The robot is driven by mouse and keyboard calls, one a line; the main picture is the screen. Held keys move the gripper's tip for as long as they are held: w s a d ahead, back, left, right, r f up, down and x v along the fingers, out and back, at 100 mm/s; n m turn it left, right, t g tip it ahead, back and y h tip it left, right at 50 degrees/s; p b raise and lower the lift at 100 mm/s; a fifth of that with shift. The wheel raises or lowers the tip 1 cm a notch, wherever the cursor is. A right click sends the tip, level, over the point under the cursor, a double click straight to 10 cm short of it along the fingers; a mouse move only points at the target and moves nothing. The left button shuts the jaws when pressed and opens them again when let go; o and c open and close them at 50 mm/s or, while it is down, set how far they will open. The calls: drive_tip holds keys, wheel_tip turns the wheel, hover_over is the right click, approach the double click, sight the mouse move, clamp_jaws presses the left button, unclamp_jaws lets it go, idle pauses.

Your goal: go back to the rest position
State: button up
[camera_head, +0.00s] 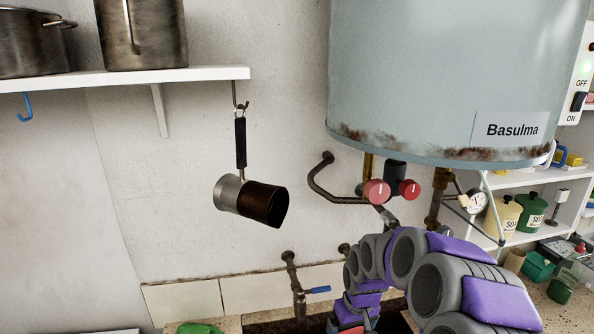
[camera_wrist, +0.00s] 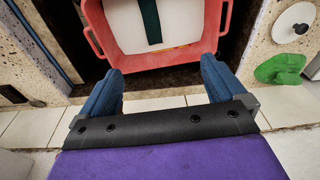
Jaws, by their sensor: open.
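My gripper (camera_wrist: 162,68) shows in the wrist view with its two blue fingers wide apart and nothing between them. Its fingertips are near the edge of a red tub (camera_wrist: 150,61), which has a handle on each side. I cannot tell the exact gap between fingers and tub.
A grey boiler (camera_head: 440,80) hangs above my arm, with red knobs (camera_head: 376,191) and pipes under it. A dipper (camera_head: 262,202) hangs from a wall shelf (camera_head: 120,78). A tap (camera_head: 296,285) stands left of my arm. A green object (camera_wrist: 280,70) lies beside the trough.

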drive_tip(key=s+a+r+g, duration=0.1)
drive_tip(key=s+r, duration=0.3)
drive_tip(key=s, duration=0.4)
drive_tip(key=s+r, duration=0.4)
drive_tip(key=s, duration=0.4)
drive_tip(key=s+d+r+m+g, duration=0.1)
drive_tip(key=s+r+m+g, duration=0.1)
drive_tip(key=s, duration=1.9)
drive_tip(key=shift+s+d+m+h, duration=0.2)
drive_tip(key=shift+s+m+h, duration=0.1)
drive_tip(key=shift+m, duration=0.3)
drive_tip(key=shift+r, duration=0.1)
drive_tip(key=shift+w, duration=0.35)
